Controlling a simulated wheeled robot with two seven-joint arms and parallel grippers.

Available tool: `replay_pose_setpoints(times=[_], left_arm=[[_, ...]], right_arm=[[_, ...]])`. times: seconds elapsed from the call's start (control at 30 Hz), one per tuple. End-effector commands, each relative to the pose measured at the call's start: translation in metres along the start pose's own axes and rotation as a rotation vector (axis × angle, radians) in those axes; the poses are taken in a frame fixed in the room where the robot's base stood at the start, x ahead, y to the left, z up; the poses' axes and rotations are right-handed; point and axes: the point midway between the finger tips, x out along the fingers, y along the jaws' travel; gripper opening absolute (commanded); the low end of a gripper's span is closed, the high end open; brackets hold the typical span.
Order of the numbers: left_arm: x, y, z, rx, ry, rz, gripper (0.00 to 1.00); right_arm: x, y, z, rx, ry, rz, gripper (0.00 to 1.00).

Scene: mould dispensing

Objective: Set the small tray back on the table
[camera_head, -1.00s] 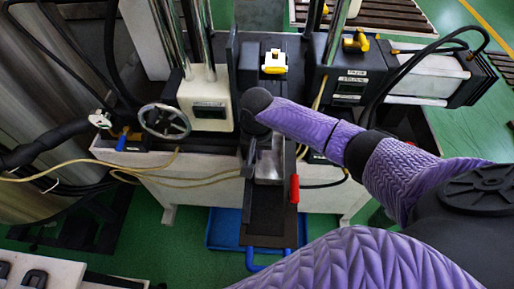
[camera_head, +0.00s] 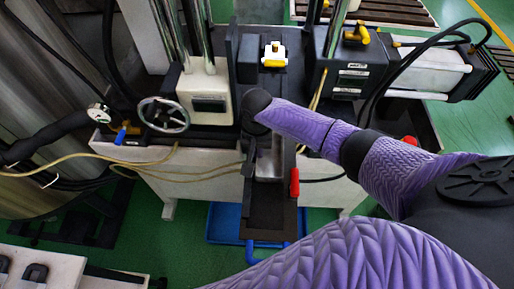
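My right arm comes in from the right, and its wrist hangs over the front of the machine. My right gripper (camera_head: 250,158) points down below the black wrist, and its fingertips are too small and dark to make out. A small grey metal, box-like piece (camera_head: 269,164) lies right beside the gripper on a dark narrow plate (camera_head: 265,212). It may be the small tray, but I cannot tell for sure, nor whether the gripper touches it. My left gripper is not in view.
A red handle (camera_head: 294,182) stands at the plate's right side. A handwheel (camera_head: 163,115) and hoses are on the left. A blue tray (camera_head: 222,222) lies under the plate. A pale table (camera_head: 62,268) with dark parts is at the lower left.

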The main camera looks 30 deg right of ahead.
Motion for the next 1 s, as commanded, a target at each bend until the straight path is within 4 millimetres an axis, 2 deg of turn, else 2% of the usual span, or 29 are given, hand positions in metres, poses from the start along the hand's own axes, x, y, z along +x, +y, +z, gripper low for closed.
replay_pose_setpoints(times=[0.03,0.13,0.17,0.37,0.43,0.73,0.83,1.0], left_arm=[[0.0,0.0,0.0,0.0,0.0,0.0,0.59],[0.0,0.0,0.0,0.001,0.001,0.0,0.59],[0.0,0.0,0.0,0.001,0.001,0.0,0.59],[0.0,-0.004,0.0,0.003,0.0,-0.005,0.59],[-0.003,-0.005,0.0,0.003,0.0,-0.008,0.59],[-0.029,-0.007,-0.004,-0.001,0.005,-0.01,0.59],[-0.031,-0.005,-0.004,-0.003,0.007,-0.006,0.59],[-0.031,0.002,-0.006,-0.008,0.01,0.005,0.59]], right_arm=[[0.0,0.0,0.0,0.0,0.0,0.0,0.21],[0.0,0.0,0.0,0.0,0.0,0.0,0.42],[0.0,0.0,0.0,0.0,0.0,0.0,0.45],[0.0,0.0,0.0,0.0,0.0,0.0,0.45],[-0.006,0.0,0.0,0.0,0.001,-0.001,0.45],[-0.079,0.0,-0.001,-0.002,0.003,-0.002,0.45],[-0.094,-0.001,-0.001,-0.001,0.002,-0.003,0.45],[-0.1,0.0,0.0,0.0,0.0,0.0,0.45]])
